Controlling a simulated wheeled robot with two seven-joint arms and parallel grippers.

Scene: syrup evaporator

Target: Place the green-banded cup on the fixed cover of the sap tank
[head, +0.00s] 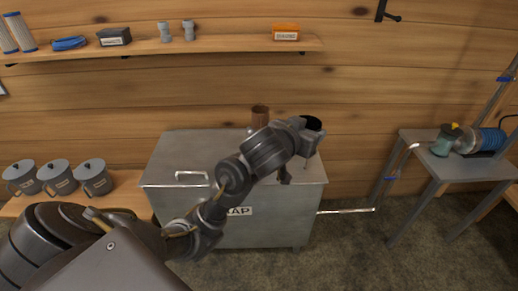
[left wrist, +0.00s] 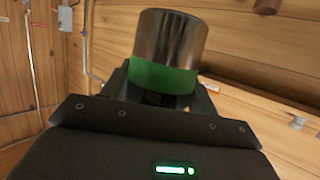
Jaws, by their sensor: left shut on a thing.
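The green-banded cup (left wrist: 168,50) is shiny metal with a wide green band around its lower part. In the left wrist view it stands between the jaws of my left gripper (left wrist: 165,92), which is shut on it. In the head view my left gripper (head: 308,133) is over the right part of the grey sap tank (head: 270,231), and the cup's dark open mouth (head: 312,123) shows at its end. My arm hides much of the tank top (head: 185,148). I cannot tell whether the cup touches it. My right gripper is not in view.
A handle (head: 191,174) is on the tank's left front top. Several lidded grey pots (head: 55,177) sit at left. A metal table (head: 450,168) with a spool stands at right. A wall shelf (head: 225,45) runs above.

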